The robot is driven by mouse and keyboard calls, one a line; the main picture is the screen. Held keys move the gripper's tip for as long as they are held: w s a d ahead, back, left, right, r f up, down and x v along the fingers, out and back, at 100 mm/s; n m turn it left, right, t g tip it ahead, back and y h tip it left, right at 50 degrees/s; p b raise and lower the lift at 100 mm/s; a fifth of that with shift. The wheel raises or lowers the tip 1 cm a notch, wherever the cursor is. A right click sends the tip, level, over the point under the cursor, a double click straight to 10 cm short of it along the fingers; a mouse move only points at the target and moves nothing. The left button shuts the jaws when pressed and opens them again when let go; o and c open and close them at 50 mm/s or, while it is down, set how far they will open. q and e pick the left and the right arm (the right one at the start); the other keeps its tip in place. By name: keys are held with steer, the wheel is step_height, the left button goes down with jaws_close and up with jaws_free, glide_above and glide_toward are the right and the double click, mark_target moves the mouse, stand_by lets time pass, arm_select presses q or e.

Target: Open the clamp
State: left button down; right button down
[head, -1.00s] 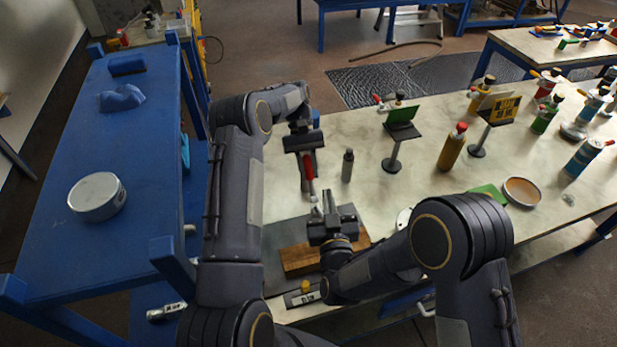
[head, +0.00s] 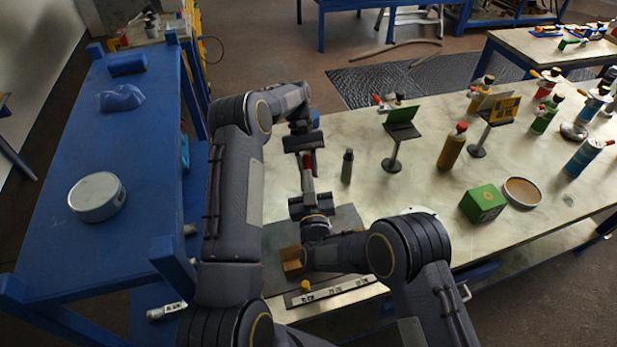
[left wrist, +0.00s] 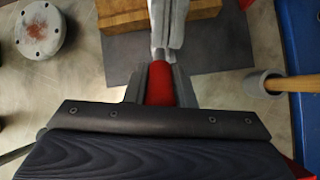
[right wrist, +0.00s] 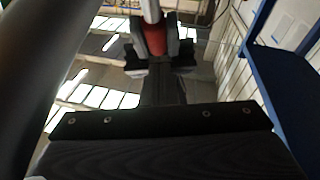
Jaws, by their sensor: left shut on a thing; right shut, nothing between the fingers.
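My left gripper (head: 307,160) is shut on a red handle (left wrist: 160,84), which stands between its fingers in the left wrist view. My right gripper (head: 307,184) is shut and empty, right in front of the left fingers in the head view. In the right wrist view the red handle (right wrist: 155,38) and a silver rod show just past my right fingers (right wrist: 158,78). The clamp's body is mostly hidden by my grippers.
A wooden block (head: 292,262) lies on a dark mat (head: 345,217), partly behind my right arm. A grey bottle (head: 347,166), a green sign stand (head: 391,150) and a green box (head: 483,204) stand to the right. A blue bench (head: 60,250) is at left.

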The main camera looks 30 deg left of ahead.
steer(key=shift+w+a+f, duration=0.45)
steer(key=shift+w+f, duration=0.05)
steer(key=shift+w, duration=0.2)
